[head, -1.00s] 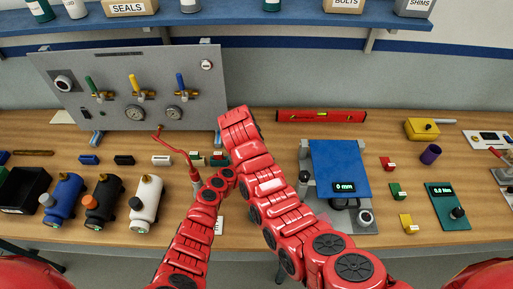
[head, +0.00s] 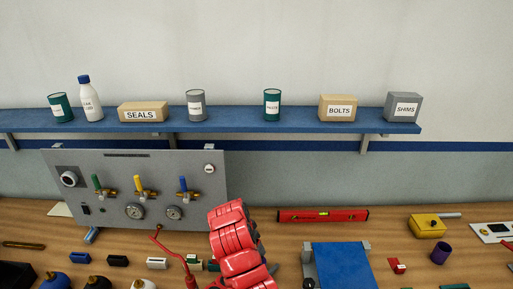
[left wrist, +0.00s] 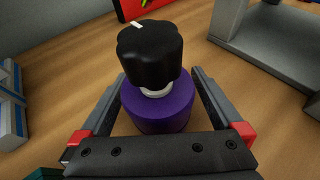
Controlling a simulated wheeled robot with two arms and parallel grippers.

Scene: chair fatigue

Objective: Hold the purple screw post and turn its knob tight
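The purple screw post (left wrist: 158,112) stands upright on the wooden bench in the left wrist view. Its black knob (left wrist: 150,52) sits on top, with a white mark on its rim and a pale collar below it. My left gripper (left wrist: 158,76) has one finger on each side of the purple body, below the knob, and the fingers look to be against it. In the head view I cannot make out this post or my gripper fingers; a red arm of mine covers the middle. My right gripper is not in view.
A grey valve panel (head: 205,218) stands left of the red arm. A blue-topped stand (head: 343,270) is to its right, and a red level (head: 322,215) lies behind. A separate purple cylinder (head: 441,253) is at the right. A blue shelf (head: 235,121) runs above.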

